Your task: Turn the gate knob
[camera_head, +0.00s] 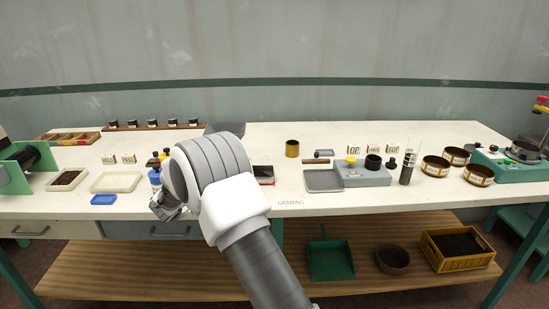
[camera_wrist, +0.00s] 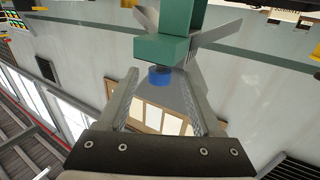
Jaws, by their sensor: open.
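My gripper (camera_wrist: 160,92) is open in the wrist view, with one finger on each side of a short blue round piece (camera_wrist: 160,76). The blue piece sits against the lower end of a green block (camera_wrist: 162,50), near the fingertips. No contact can be made out. I cannot tell for sure whether the blue piece is the gate knob. In the head view my gripper (camera_head: 168,208) is at the front edge of the bench, left of centre, partly hidden by my wrist. A green machine (camera_head: 22,165) stands at the bench's far left.
The white bench (camera_head: 270,140) holds a cream tray (camera_head: 116,182), a blue dish (camera_head: 103,199), a blue bottle (camera_head: 154,177) close to my gripper, and a grey scale (camera_head: 360,176). Several round sieves (camera_head: 435,165) stand at the right. A wooden shelf (camera_head: 200,270) is below.

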